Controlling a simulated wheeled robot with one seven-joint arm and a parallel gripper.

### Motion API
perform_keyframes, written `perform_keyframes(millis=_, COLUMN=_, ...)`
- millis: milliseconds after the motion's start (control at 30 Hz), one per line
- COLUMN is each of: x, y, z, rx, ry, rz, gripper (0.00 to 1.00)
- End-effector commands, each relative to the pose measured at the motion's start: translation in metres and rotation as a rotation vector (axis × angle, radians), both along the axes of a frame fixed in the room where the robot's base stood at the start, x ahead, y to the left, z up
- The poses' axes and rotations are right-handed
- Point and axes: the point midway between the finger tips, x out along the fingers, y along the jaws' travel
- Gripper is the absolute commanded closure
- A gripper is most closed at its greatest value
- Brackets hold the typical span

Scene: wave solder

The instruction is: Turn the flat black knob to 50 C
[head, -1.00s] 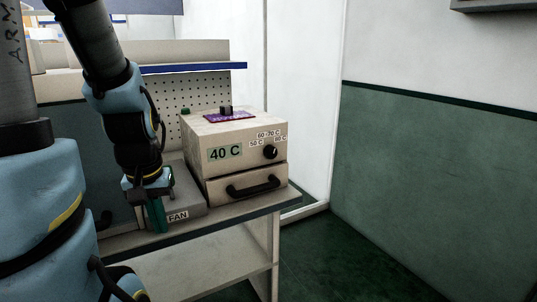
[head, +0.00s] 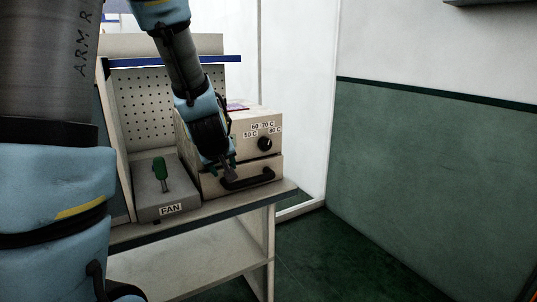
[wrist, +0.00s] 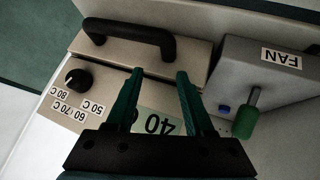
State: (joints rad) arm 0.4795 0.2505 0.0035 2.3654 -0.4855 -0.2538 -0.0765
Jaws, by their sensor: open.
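The flat black knob (head: 264,144) is on the front of a beige box (head: 275,127), with small labels for 50, 60, 70 and 80 C around it. It also shows in the wrist view (wrist: 78,78), upside down, left of my fingers. I cannot make out which label it points to. My gripper (head: 222,172) is open and empty in front of the box, left of the knob and apart from it.
A black handle (head: 247,178) sticks out of the drawer below the knob. A grey FAN box (head: 150,207) with a green-tipped lever (head: 161,171) stands to the left. The shelf edge runs in front. Open floor lies to the right.

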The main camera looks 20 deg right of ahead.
Motion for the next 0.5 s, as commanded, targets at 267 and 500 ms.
perform_keyframes(millis=267, x=0.036, y=-0.120, z=0.005, rx=-0.195, ry=-0.412, rz=0.251, gripper=0.19)
perform_keyframes(millis=500, x=-0.002, y=-0.166, z=0.009, rx=-0.259, ry=-0.686, rz=0.451, gripper=0.19)
